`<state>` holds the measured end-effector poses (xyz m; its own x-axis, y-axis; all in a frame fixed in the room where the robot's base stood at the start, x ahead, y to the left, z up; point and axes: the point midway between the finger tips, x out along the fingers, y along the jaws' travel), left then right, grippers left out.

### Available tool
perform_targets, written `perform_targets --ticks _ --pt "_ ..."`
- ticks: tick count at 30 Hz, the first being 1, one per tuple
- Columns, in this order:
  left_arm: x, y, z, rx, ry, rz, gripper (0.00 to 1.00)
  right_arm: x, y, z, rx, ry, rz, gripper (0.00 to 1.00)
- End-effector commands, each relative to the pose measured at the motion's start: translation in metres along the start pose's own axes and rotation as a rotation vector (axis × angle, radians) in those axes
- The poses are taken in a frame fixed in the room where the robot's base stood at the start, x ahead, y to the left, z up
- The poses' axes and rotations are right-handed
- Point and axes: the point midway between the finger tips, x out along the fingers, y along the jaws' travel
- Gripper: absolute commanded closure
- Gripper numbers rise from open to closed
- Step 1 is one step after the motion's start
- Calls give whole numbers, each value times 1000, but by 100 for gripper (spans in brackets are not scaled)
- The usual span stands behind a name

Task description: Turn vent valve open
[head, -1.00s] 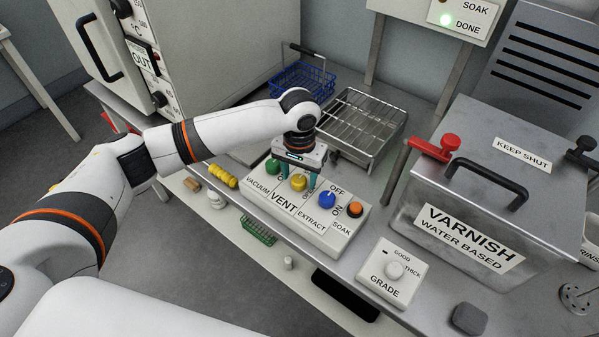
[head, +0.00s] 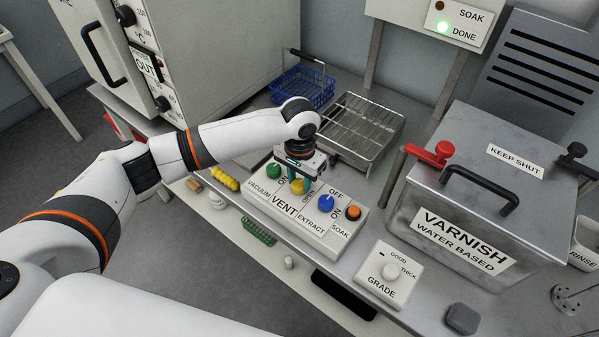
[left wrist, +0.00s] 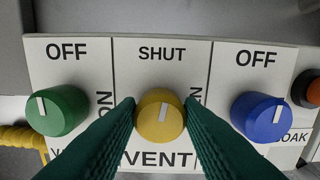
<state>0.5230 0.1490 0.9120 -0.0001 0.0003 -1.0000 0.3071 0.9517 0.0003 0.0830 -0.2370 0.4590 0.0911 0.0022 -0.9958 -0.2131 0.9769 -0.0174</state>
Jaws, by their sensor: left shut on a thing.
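The yellow vent knob (head: 297,188) sits on the white control box between the green vacuum knob (head: 274,171) and the blue extract knob (head: 326,203). My left gripper (head: 299,185) points down over it, shut on the knob, with one teal finger on each side. In the left wrist view the yellow knob (left wrist: 159,116) is between the fingertips (left wrist: 160,112). Its white mark points up, slightly right, toward the word SHUT. The fingers partly hide the labels beside the knob. My right gripper is not in view.
An orange soak button (head: 352,212) is at the box's right end. A wire rack tray (head: 365,125) and a blue basket (head: 303,88) stand behind. The grey varnish tank (head: 490,190) is right, with the grade dial box (head: 388,273) in front of it.

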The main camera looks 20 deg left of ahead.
Motion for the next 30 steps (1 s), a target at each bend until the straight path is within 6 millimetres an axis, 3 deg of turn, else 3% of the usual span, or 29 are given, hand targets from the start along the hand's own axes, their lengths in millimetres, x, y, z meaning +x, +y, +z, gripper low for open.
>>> perform_targets --ticks 3,12,30 --pt "-6 -1 0 99 3 -2 89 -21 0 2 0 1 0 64" --pt "-5 -2 0 384 2 -1 89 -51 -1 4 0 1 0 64" --pt "-3 -4 -1 953 -1 0 89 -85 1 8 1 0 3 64"
